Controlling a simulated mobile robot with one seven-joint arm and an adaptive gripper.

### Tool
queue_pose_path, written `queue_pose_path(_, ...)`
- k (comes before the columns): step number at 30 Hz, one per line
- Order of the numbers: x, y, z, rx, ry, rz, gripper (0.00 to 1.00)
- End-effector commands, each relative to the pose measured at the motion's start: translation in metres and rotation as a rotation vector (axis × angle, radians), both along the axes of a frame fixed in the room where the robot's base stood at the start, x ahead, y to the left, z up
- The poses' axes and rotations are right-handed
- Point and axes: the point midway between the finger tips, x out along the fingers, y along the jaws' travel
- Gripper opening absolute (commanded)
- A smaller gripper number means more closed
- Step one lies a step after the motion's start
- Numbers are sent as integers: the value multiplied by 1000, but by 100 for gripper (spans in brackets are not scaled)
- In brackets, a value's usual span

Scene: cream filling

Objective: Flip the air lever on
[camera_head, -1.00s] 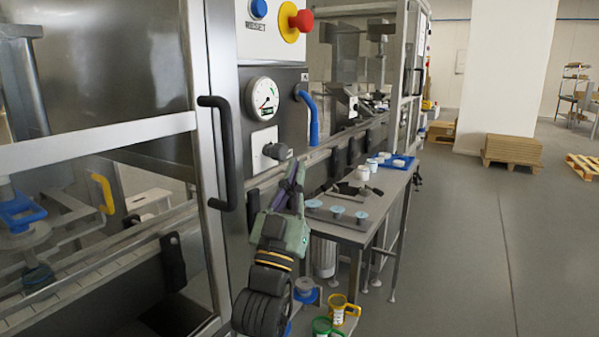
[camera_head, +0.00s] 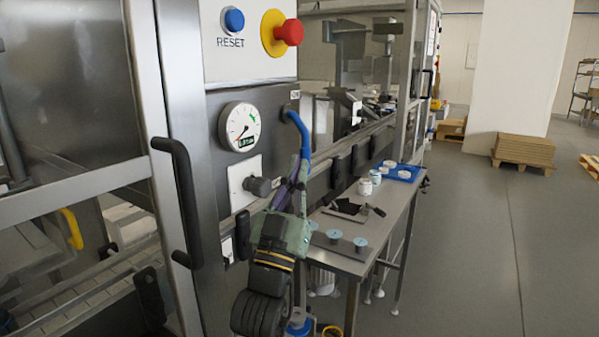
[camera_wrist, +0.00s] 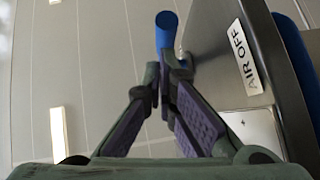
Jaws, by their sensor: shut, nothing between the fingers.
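The blue air lever (camera_head: 297,128) is on the side of the steel cabinet, right of the pressure gauge (camera_head: 240,127). It curves from its mount down toward my fingertips. My gripper (camera_head: 302,172) is shut and empty, pointing up, with its tips at the lever's lower end. In the wrist view, my closed fingertips (camera_wrist: 166,76) are close to a blue rounded end (camera_wrist: 166,32); I cannot tell whether they touch. A label reading "AIR OFF" (camera_wrist: 243,57) is on the panel to the right.
A grey knob (camera_head: 258,187) sticks out of a white plate beside my gripper. A black door handle (camera_head: 182,200) is at left. The blue reset button (camera_head: 233,20) and red emergency button (camera_head: 290,32) are above. A steel table (camera_head: 349,263) stands behind right; open floor lies beyond.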

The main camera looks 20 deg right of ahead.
Motion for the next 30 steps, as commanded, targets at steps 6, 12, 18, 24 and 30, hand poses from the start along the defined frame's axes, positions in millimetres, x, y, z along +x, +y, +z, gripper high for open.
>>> queue_pose_path(6, 0, 0, 0, 0, 0, 0, 0)
queue_pose_path(12, 0, 0, 0, -2, -1, -1, 0)
queue_pose_path(18, 2, -4, -4, -30, -20, -4, 0)
queue_pose_path(24, 4, -5, -4, -54, -41, 0, 0)
queue_pose_path(30, 7, -9, -6, -79, -60, -1, 0)
